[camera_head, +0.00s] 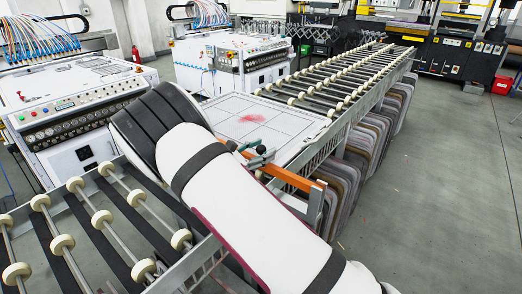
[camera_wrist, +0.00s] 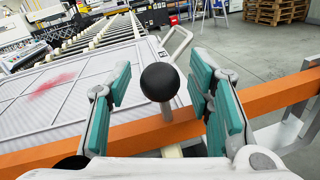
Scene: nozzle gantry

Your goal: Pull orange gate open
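The orange gate (camera_head: 293,181) is a bar across the front right of the panel table, partly hidden behind my white arm in the head view. In the wrist view the orange bar (camera_wrist: 270,101) runs across the whole picture, rising to the right. A black ball knob (camera_wrist: 160,82) on a grey stem stands up at the bar. My gripper (camera_wrist: 161,70) is open, with one teal-padded finger on each side of the knob. A gap shows between the knob and both pads. In the head view my gripper (camera_head: 257,157) is small, just above the bar.
A flat panel with a red smudge (camera_head: 252,119) lies beyond the bar. Roller conveyors (camera_head: 345,80) run behind it and at the lower left. White machines (camera_head: 240,60) stand at the left and back. Grey floor (camera_head: 440,170) is clear on the right.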

